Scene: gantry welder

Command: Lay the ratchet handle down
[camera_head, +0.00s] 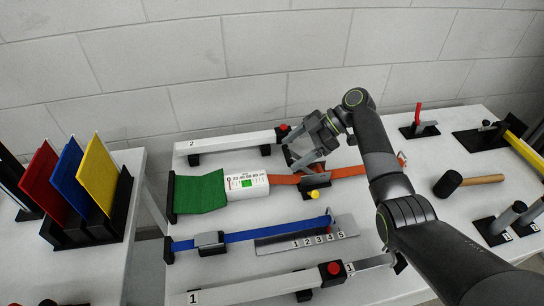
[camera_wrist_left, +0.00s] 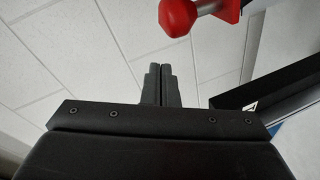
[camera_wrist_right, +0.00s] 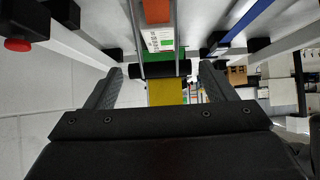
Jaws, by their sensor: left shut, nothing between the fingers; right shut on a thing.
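The ratchet (camera_head: 316,180) sits on the orange strap (camera_head: 345,171) on the white table, and a yellow part shows at its front. My right gripper (camera_head: 298,160) is at the ratchet, just behind and left of its body. In the right wrist view, its fingers stand on both ends of the black ratchet handle (camera_wrist_right: 160,70), which has two grey side bars. The handle stands raised from the strap; its exact angle is hard to tell. My left gripper (camera_wrist_left: 158,84) is shut and empty in the left wrist view, away from the ratchet, and is outside the head view.
A green cloth (camera_head: 199,192) and white label (camera_head: 247,186) lie left of the ratchet. A blue strap (camera_head: 260,236) runs in front, and beam 2 (camera_head: 232,144) lies behind. A mallet (camera_head: 448,184) is at right. Left, coloured panels (camera_head: 98,172) stand in a rack.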

